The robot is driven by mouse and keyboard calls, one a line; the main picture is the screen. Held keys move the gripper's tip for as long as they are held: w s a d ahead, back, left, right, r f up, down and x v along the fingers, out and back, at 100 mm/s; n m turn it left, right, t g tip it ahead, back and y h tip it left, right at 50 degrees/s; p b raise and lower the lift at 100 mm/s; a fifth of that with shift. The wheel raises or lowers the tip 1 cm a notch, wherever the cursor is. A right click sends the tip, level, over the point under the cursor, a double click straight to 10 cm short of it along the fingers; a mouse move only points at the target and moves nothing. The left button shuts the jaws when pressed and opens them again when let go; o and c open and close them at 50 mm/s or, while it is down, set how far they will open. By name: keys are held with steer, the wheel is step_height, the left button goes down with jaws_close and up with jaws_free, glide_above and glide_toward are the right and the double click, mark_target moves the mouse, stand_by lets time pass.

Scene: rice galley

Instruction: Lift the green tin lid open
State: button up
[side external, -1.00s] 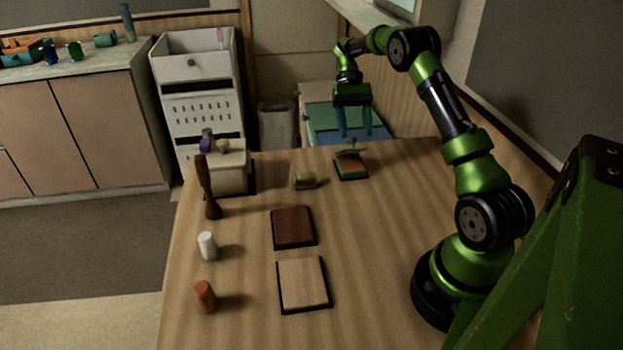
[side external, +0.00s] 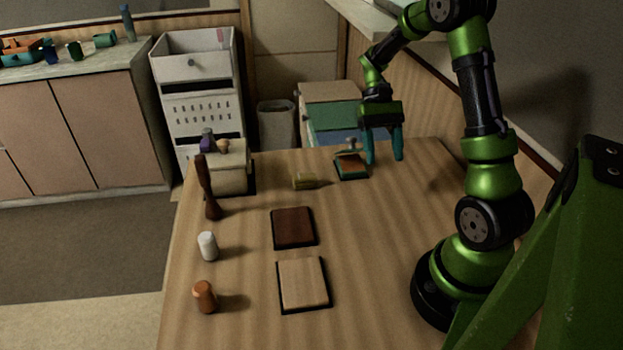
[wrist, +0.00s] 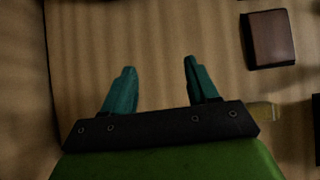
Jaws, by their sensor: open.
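A small green-edged tin (side external: 351,168) with a brown-orange top face sits near the far edge of the table in the side view. A small grey knob-like piece (side external: 351,144) shows just above its far side. I cannot tell how the lid is set. My gripper (side external: 385,160) hangs just right of the tin, with its teal fingers pointing down, apart and empty. In the wrist view the open fingers (wrist: 160,66) are over bare wood. The tin cannot be made out there.
A yellow block (side external: 305,181) lies left of the tin. A dark brown board (side external: 293,227) and a light board (side external: 303,284) lie nearer. A lidded box (side external: 228,180), a brown mill (side external: 207,190), and white (side external: 207,246) and orange (side external: 205,296) cylinders stand left.

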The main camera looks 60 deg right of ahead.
steer(key=shift+a, duration=0.15)
step_height(320, 180, up, 9)
steer(key=m+t+h, duration=0.4)
steer(key=m+h, duration=0.1)
steer(key=m, duration=1.9)
glide_above(350, 145)
step_height(350, 145, up, 3)
steer(key=d+m+t, duration=0.2)
steer(key=m, duration=1)
steer(key=shift+h, duration=0.3)
steer(key=f, duration=1)
steer(key=w+f, duration=0.1)
steer(key=f, duration=0.5)
steer(key=shift+f, duration=0.1)
steer(key=shift+c, duration=0.2)
